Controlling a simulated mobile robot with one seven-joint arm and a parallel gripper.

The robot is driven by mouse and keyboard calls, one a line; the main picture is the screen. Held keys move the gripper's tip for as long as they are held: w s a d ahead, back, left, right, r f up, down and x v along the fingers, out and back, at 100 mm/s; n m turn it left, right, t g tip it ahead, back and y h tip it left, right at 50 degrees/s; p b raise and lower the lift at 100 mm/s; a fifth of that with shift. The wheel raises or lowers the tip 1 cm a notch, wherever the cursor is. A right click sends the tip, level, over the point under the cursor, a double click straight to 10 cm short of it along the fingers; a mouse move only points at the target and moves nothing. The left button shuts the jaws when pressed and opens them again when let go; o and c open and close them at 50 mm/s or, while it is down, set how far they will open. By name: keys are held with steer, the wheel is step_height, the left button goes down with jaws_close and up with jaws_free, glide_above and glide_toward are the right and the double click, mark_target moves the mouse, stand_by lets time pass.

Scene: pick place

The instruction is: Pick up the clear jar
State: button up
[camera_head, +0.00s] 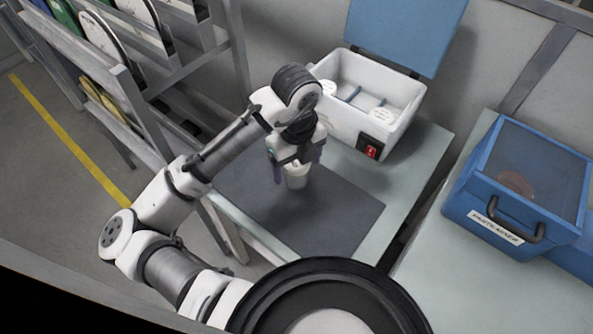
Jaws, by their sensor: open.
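A small pale, whitish jar (297,181) stands on the dark grey mat (335,215), below my gripper. Its upper part is hidden by the gripper, and I cannot tell from this view whether it is clear. My gripper (298,172) points down over the jar with its fingers apart, one on the left and one on the right. The fingers are open, and I cannot tell whether either touches the jar.
Behind the mat stands a white box (370,95) with a raised blue lid (405,30) and a red switch. A blue case (515,190) with a dark handle sits on the right bench. A metal rack (140,60) stands left. The mat's front is clear.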

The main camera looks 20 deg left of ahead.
steer(key=shift+w+f, duration=0.1)
steer(key=shift+f, duration=1.3)
steer(key=c, duration=1.3)
